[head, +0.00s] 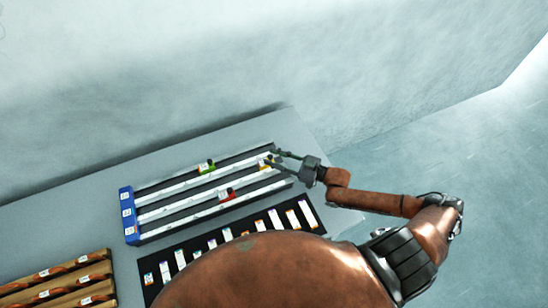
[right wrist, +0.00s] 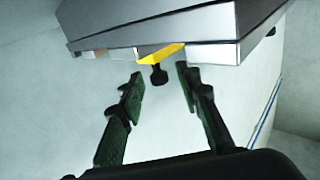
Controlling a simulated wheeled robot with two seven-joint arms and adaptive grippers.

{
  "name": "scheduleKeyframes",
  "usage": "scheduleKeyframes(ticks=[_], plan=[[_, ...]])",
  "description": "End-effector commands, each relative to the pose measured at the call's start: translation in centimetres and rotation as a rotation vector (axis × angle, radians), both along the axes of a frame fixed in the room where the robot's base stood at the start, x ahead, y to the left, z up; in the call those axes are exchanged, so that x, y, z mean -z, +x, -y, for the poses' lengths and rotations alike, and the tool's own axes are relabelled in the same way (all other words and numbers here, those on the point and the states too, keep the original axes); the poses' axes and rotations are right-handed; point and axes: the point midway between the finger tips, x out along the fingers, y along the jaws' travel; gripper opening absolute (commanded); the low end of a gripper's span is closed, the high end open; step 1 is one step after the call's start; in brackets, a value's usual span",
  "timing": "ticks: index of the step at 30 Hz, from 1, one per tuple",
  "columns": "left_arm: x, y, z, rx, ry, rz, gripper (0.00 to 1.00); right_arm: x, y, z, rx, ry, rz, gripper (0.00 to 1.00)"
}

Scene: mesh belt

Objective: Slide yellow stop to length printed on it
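The yellow stop (head: 266,162) sits on a rail near the right end of the rail rack. It also shows in the right wrist view (right wrist: 161,54) as a yellow block with a dark knob hanging from it. My right gripper (head: 276,156) is at the stop, with its fingers pointing left. In the right wrist view my right gripper (right wrist: 157,78) is open, one finger on each side of the dark knob, with gaps to both. The number printed on the stop is too small to read. My left gripper is not in view.
A green stop (head: 206,167) and a red stop (head: 226,194) sit on other rails. A blue end block (head: 128,215) with white labels closes the rack's left end. A black mat (head: 150,266) with several labelled pieces lies in front. A wooden rack (head: 60,281) stands lower left.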

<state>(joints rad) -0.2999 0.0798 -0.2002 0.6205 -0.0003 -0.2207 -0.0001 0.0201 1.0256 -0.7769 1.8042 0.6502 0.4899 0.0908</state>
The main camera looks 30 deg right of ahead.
Motion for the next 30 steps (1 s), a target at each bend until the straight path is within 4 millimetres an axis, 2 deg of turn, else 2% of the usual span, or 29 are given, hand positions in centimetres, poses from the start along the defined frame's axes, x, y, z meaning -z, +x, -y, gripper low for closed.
scheduleKeyframes(ticks=[2,14,30], plan=[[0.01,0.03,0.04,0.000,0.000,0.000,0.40,-0.01,-0.01,0.02,0.000,0.000,0.000,0.28],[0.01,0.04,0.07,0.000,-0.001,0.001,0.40,-0.03,-0.02,0.05,0.000,0.000,0.000,0.00],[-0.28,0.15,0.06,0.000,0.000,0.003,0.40,-0.13,-0.11,-0.01,0.004,0.001,0.000,0.00]])
